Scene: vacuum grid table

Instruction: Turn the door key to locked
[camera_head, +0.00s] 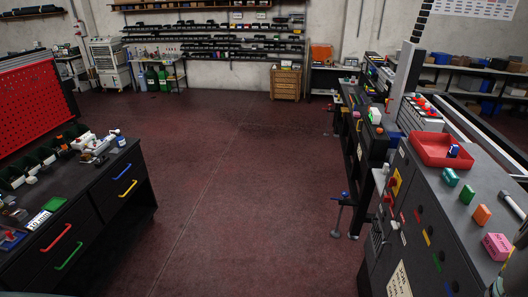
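I cannot make out a door or a door key anywhere in the head view. The right-hand dark workbench (440,215) has small controls on its front face, including a red knob on a yellow plate (395,182). These are too small to tell whether any of them is a key. My gripper is not clearly in view.
A red tray (428,151) with a blue-and-white item (453,151) lies on the right bench, with green, orange (481,215) and pink (496,246) blocks nearby. A dark drawer cabinet (118,207) stands left. The red-brown floor (240,190) between is clear.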

